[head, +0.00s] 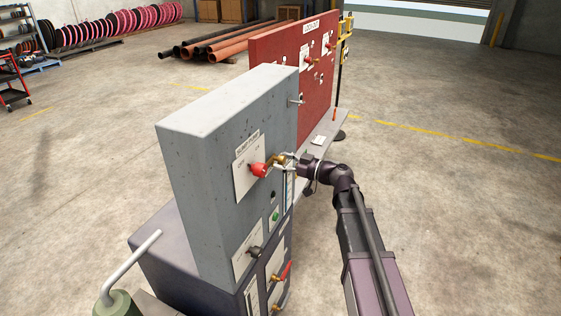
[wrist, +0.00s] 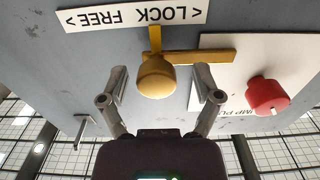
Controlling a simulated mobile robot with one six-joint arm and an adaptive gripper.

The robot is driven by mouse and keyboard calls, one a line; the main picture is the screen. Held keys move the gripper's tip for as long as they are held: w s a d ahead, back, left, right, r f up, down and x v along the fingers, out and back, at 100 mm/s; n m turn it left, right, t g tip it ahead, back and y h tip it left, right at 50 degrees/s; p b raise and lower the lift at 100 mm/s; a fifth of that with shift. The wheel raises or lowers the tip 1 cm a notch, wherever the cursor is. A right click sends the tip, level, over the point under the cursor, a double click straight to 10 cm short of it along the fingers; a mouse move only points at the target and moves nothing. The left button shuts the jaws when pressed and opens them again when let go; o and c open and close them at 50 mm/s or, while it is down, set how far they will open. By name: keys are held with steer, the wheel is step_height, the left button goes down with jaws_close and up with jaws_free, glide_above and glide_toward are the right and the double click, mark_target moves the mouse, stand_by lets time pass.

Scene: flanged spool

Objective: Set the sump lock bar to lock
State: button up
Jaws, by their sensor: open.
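The sump lock bar looks to be the brass-yellow piece with a round knob (wrist: 156,78) on the grey panel. In the wrist view a flat yellow bar lies crosswise behind the knob, reaching right, and a short upright part points up at a label (wrist: 135,15). That label is upside down and carries the words LOCK and FREE. My gripper (wrist: 161,88) is open, one finger on each side of the knob, with gaps visible. In the head view my gripper (head: 289,160) is at the brass piece (head: 276,160) and partly hides it.
A red knob (wrist: 267,95) on a white plate sits close to the right finger in the wrist view. A metal lever (wrist: 80,131) sticks out at left. The grey cabinet (head: 205,150) has more handles lower down. A red board (head: 300,75) stands behind; floor at right is clear.

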steer(key=v, duration=1.1)
steer(key=shift+d, duration=0.4)
steer(key=s+d+f+m+g+h, duration=0.1)
steer(key=s+f+m+g+h, duration=0.15)
steer(key=s+f+h, duration=0.35)
steer(key=s+f+m+g+h, duration=0.2)
steer(key=s+f+m, duration=0.15)
steer(key=f, duration=0.45)
steer(key=s+d+f+m+g+h, duration=0.1)
steer(key=s+d+f+m+h, duration=0.2)
steer(key=s+d+m+h, duration=0.1)
steer(key=s+d+f+m+h+b, duration=0.1)
steer(key=s+d+f+m+h, duration=0.2)
steer(key=d+m+h, duration=0.1)
steer(key=d+h, duration=0.1)
steer(key=d, duration=0.1)
steer(key=shift+s+d+g, duration=0.35)
steer(key=shift+s+d, duration=0.05)
